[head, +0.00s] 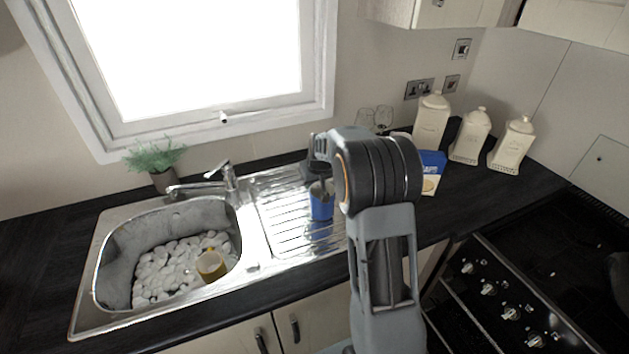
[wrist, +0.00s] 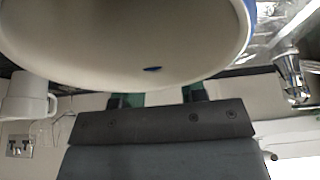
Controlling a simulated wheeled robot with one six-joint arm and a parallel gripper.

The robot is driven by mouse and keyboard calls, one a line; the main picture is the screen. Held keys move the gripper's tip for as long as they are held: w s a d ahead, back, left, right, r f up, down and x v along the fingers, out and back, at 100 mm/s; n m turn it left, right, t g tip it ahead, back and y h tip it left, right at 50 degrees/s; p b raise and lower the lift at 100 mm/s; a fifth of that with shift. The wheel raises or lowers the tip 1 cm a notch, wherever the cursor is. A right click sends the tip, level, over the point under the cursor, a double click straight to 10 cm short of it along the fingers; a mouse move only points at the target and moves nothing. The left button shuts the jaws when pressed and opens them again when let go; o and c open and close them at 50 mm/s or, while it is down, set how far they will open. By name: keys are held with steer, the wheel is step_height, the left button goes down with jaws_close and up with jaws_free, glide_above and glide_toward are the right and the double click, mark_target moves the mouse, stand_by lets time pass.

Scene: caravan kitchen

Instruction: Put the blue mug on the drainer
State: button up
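The blue mug (head: 321,207) is upright over the ridged steel drainer (head: 275,215), right of the sink bowl. A blue reflection shows on the steel below it; I cannot tell whether its base touches. My gripper (head: 319,187) is at the mug's top in the head view. In the wrist view the mug's pale inside (wrist: 125,40) fills the top, with a strip of blue at the right edge. The two fingers of my gripper (wrist: 160,98) show apart below it, with green on them. Their tips are hidden behind the mug, so the grip is unclear.
The sink (head: 190,240) holds white pebbles and a yellow mug (head: 211,265). A tap (head: 228,180) and potted plant (head: 158,160) stand behind. Glasses (head: 384,118), a blue box (head: 431,170) and canisters (head: 470,135) stand right. The drainer's left part is clear.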

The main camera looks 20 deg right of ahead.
steer(key=shift+o, duration=0.3)
steer(key=shift+r, duration=0.2)
steer(key=v, duration=1.1)
steer(key=s+a+f, duration=0.1)
steer(key=s+a, duration=0.4)
steer(key=s, duration=0.7)
steer(key=s+a+f, duration=0.1)
steer(key=s+a, duration=0.4)
steer(key=s, duration=0.7)
steer(key=shift+s+a+f+b, duration=0.25)
steer(key=shift+s+b, duration=0.15)
steer(key=shift+b, duration=0.05)
